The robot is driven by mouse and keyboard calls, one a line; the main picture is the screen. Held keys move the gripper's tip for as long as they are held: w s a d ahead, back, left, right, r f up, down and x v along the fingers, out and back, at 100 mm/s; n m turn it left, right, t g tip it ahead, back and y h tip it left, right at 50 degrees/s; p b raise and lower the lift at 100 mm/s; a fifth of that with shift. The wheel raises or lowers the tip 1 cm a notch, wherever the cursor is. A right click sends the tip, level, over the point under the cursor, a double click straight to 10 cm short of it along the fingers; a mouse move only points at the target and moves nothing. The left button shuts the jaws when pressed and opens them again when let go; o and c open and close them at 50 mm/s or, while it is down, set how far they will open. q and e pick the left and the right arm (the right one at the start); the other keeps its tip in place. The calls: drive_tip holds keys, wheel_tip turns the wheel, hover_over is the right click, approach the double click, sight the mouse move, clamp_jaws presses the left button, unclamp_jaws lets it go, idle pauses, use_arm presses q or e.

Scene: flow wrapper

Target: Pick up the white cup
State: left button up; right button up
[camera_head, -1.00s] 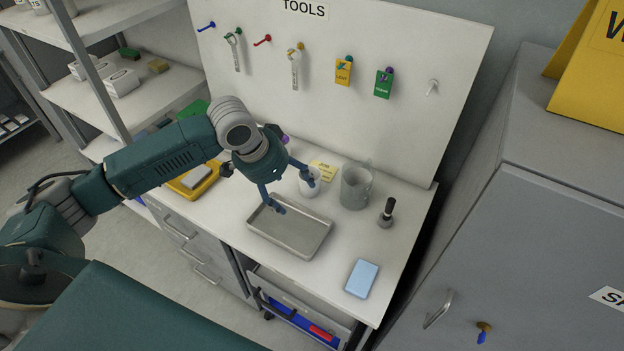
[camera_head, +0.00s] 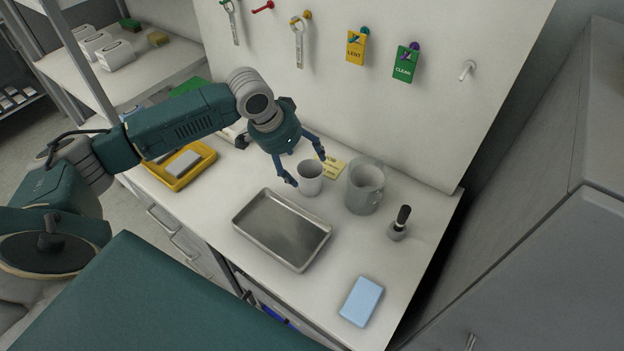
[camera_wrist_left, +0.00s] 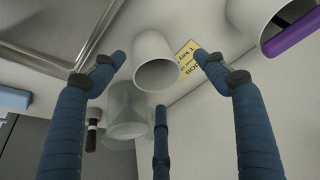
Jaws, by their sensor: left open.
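The white cup (camera_head: 310,178) stands upright on the workbench, between the metal tray and the clear jug. My left gripper (camera_head: 306,170) is open, its fingers spread just above and around the cup's rim in the head view. In the left wrist view the cup (camera_wrist_left: 155,62) shows between the open blue fingers (camera_wrist_left: 160,75), with nothing gripped. Whether any finger touches the cup cannot be told. My right gripper is not in view.
A clear grey jug (camera_head: 365,188) stands close to the right of the cup. A metal tray (camera_head: 240,222) lies in front. A yellow note (camera_head: 333,166) lies behind. The pegboard wall rises behind.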

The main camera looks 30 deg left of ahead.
sight(309, 176)
use_arm(q)
drive_tip(key=shift+x, duration=1.2)
drive_tip(key=x, duration=0.1)
drive_tip(key=p+x, duration=0.1)
drive_tip(key=x, duration=0.2)
drive_tip(key=shift+s+d+f+p, duration=0.3)
drive_tip(key=shift+d+p, duration=0.1)
drive_tip(key=shift+w+f, duration=0.15)
drive_tip(key=shift+f, duration=0.25)
drive_tip(key=c, duration=0.9)
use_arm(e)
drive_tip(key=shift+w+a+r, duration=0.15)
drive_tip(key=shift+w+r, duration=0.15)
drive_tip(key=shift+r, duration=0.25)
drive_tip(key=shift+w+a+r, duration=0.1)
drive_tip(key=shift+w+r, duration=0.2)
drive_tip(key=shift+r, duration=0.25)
